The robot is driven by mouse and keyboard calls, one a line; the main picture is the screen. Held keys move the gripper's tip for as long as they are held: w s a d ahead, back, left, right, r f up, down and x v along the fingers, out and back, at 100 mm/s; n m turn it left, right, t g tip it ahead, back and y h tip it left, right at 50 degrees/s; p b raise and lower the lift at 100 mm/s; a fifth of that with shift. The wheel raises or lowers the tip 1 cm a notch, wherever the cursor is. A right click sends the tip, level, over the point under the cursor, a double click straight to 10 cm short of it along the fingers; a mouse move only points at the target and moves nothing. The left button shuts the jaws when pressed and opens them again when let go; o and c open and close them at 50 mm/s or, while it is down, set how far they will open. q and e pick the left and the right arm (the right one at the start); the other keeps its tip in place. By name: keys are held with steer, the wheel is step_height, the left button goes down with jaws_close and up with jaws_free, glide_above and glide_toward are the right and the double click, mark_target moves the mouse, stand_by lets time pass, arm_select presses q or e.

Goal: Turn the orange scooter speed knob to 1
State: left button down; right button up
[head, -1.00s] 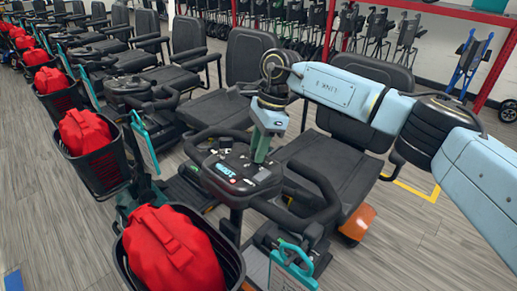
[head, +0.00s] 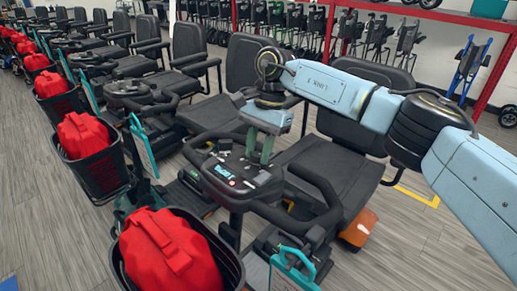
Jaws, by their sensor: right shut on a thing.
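The orange scooter shows an orange rear fender (head: 358,230) and a black control console (head: 240,183) between its handlebars. My right gripper (head: 259,156) points down at the far right part of the console, its two greenish fingers close together. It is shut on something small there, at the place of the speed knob. The knob itself is hidden by the fingers, so its setting cannot be read. A small blue-lit display (head: 224,171) shows on the console, its text unclear. My left gripper is not in view.
A black front basket with a red bag (head: 170,255) stands at the lower left. More scooters with red bags (head: 83,135) recede to the upper left. The scooter's seat (head: 340,165) lies behind the console, under my right arm. A red rack (head: 490,75) stands at the back.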

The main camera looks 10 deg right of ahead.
stand_by(0.4)
steer(key=o, duration=1)
steer(key=shift+r, duration=0.1)
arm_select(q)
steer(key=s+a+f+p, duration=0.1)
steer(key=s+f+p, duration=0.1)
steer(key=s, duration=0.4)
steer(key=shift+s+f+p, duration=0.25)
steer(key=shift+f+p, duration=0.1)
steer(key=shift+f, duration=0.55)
arm_select(e)
steer(key=shift+v, duration=6.55)
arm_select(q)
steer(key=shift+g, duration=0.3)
